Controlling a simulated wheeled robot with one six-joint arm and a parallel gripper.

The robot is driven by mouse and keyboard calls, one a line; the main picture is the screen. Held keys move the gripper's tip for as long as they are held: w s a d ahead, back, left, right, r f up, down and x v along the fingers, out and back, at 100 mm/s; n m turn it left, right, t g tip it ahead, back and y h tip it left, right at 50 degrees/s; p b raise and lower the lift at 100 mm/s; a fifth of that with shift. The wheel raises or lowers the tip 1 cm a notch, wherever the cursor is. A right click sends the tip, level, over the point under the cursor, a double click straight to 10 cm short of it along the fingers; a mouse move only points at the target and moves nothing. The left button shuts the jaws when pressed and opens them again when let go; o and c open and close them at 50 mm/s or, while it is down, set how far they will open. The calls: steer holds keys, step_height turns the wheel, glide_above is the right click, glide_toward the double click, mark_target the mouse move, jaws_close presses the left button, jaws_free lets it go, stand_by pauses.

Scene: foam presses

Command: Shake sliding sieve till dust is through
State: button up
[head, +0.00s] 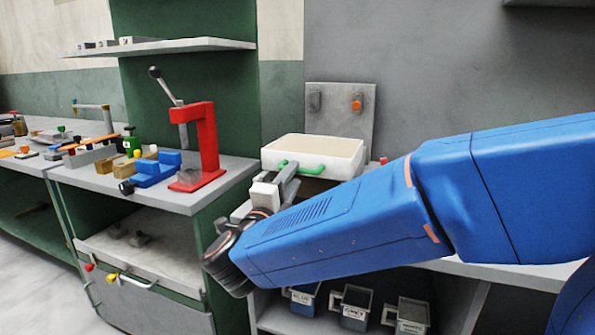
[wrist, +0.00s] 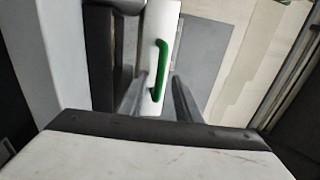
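The sieve is a white open-topped box (head: 341,166) on the bench in the middle of the head view. It has a green handle (head: 312,171) on its front wall. My gripper (head: 288,174) is at the left part of this front wall, by the handle. In the wrist view the white wall (wrist: 172,22) and green handle (wrist: 162,62) lie ahead. My two fingers (wrist: 160,80) stand apart on either side of the handle's near end, with gaps visible. No dust shows; the sieve's mesh is not visible.
A grey panel (head: 343,97) with an orange knob stands behind the sieve. A red lever press (head: 208,145) and blue block (head: 152,172) stand on the left bench. Labelled dark bins (head: 355,308) sit below. My blue arm covers much of the right.

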mark_target(312, 157)
steer(key=shift+x, duration=2)
jaws_close()
